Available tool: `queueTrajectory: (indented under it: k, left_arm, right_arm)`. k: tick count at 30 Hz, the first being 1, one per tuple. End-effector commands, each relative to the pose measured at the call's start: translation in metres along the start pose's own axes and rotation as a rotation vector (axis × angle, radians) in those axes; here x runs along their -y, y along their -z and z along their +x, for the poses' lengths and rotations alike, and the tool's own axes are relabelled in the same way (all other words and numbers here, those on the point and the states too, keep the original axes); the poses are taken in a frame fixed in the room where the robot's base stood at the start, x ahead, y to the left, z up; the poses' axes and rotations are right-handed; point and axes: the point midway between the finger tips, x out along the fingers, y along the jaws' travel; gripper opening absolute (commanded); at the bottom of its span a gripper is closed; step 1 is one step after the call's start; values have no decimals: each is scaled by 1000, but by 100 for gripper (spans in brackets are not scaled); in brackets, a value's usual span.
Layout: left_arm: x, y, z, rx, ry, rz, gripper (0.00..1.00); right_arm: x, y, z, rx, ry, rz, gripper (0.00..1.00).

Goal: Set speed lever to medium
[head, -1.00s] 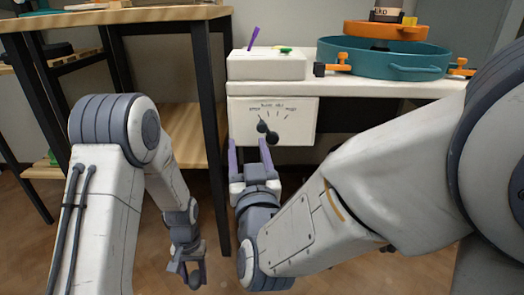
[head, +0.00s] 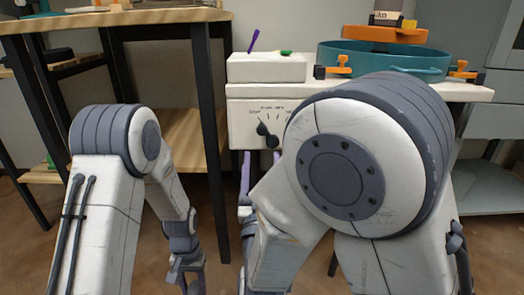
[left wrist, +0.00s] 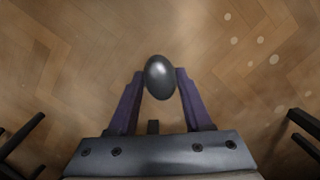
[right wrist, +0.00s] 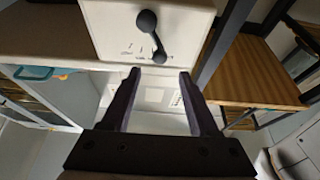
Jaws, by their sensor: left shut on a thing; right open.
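The speed lever (head: 267,135) is black with two rounded ends, on a white front panel (head: 240,115) with a fan of marks and small labels. Its upper end tilts up and left in the head view. It also shows in the right wrist view (right wrist: 152,38), upside down; the label text is too small to read. My right gripper (head: 252,154) is open and empty, just below the lever and apart from it; it shows in the right wrist view (right wrist: 157,75). My left gripper (left wrist: 158,82) is shut on a dark egg-shaped thing (left wrist: 160,76), low above the floor.
A wooden table (head: 150,18) with black legs stands at the left, one leg close to my right gripper.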

Motion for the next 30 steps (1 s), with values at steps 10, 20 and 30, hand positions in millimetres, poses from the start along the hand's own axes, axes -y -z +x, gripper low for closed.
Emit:
queueTrajectory:
  k: [10,20,30]
  left_arm:
    - [0,-6,-46,0,0,0,5]
    - [0,-7,-58,0,0,0,5]
    - [0,-7,-58,0,0,0,5]
  right_arm:
    - [-2,3,62,1,-3,2,61]
    - [-1,0,93,1,1,2,61]
    - [0,-1,94,1,2,2,38]
